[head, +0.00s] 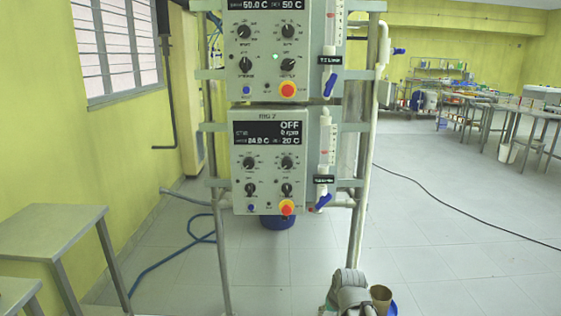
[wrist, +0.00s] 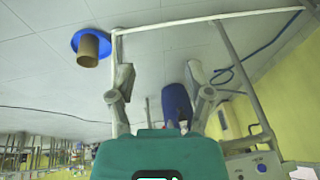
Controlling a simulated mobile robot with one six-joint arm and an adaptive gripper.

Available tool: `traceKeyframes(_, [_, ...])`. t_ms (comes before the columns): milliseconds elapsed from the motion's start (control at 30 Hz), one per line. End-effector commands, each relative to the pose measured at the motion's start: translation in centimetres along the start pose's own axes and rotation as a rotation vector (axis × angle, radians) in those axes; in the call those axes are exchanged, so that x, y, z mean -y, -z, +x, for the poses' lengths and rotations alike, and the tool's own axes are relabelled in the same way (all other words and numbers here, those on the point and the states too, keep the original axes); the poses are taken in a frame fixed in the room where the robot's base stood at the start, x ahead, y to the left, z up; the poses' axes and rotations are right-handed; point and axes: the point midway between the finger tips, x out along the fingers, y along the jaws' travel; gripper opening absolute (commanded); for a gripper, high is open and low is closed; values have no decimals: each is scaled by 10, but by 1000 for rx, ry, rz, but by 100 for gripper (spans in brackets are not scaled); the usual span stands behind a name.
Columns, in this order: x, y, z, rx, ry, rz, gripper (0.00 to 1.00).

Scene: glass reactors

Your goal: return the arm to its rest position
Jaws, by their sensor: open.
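My gripper (wrist: 160,77) shows in the wrist view with its two grey fingers wide apart and nothing between them. Behind the fingers, farther off, is a blue vessel (wrist: 176,101) below the reactor rack. In the head view, part of my arm shows at the bottom edge, right of centre, in front of the rack; the fingers cannot be made out there. The wrist picture is turned over, with the floor at its top.
The rack carries two control boxes, the lower one (head: 269,160) reading OFF. A brown cup (head: 381,297) stands on a blue base beside my arm. A grey table (head: 52,232) is at left. A blue hose (head: 168,258) and black cable (head: 457,210) cross the floor. Right floor is mostly clear.

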Motion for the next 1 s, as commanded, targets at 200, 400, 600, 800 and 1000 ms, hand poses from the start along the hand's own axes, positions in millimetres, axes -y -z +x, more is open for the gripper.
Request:
traceKeyframes(200, [-13,-45,-8,156,-67,-23,66])
traceKeyframes(400, [-22,-74,-16,266,-114,-33,66])
traceKeyframes(600, [-24,-81,-32,311,-134,-36,66])
traceKeyframes(800, [-21,-75,-48,309,-133,-35,66])
traceKeyframes(1000, [-18,-68,-71,309,-133,-35,66])
